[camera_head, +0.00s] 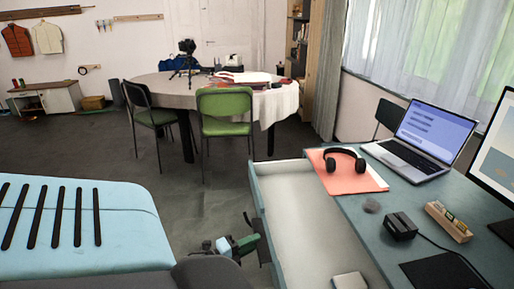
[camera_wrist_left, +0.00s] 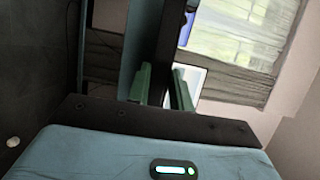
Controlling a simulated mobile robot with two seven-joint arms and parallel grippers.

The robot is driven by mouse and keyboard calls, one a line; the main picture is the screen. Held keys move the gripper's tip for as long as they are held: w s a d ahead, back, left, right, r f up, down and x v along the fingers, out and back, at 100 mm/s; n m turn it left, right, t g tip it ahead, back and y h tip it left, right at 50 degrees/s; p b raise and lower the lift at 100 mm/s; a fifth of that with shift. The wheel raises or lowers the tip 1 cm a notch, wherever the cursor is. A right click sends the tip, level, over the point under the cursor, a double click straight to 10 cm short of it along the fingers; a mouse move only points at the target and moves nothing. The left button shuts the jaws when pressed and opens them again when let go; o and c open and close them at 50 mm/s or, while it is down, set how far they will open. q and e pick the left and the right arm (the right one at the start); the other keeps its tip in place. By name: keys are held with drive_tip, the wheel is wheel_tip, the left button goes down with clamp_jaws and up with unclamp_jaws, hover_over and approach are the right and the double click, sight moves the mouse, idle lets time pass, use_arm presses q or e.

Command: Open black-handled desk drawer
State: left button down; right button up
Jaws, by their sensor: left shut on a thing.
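The desk drawer (camera_head: 257,200) stands open, pulled out from the blue-grey desk (camera_head: 352,216). Its pale interior shows, with a small light object (camera_head: 350,281) near the front of the picture. My left gripper (camera_head: 248,241) is at the outer face of the drawer front, low in the head view. It is shut on the black handle (camera_head: 264,246), which my arm and fingers partly cover. In the left wrist view, the green fingers (camera_wrist_left: 163,88) sit on either side of the dark handle bar (camera_wrist_left: 166,55). My right gripper is not in view.
The desk top holds a laptop (camera_head: 421,138), headphones (camera_head: 343,158) on an orange folder, a black box (camera_head: 399,226) and a wooden holder (camera_head: 449,221). A green chair (camera_head: 225,112) and round table stand behind. The floor (camera_head: 200,190) left of the drawer looks clear.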

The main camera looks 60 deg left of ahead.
use_arm(q)
drive_tip(key=shift+s+d+f, duration=0.1)
drive_tip(key=shift+s+f, duration=0.1)
drive_tip(key=shift+f, duration=0.15)
drive_tip(key=c, duration=1.4)
unclamp_jaws()
drive_tip(key=shift+o, duration=0.4)
drive_tip(key=shift+w+r, duration=0.1)
drive_tip(key=shift+r, duration=0.05)
drive_tip(key=s, duration=0.7)
drive_tip(key=shift+s, duration=0.4)
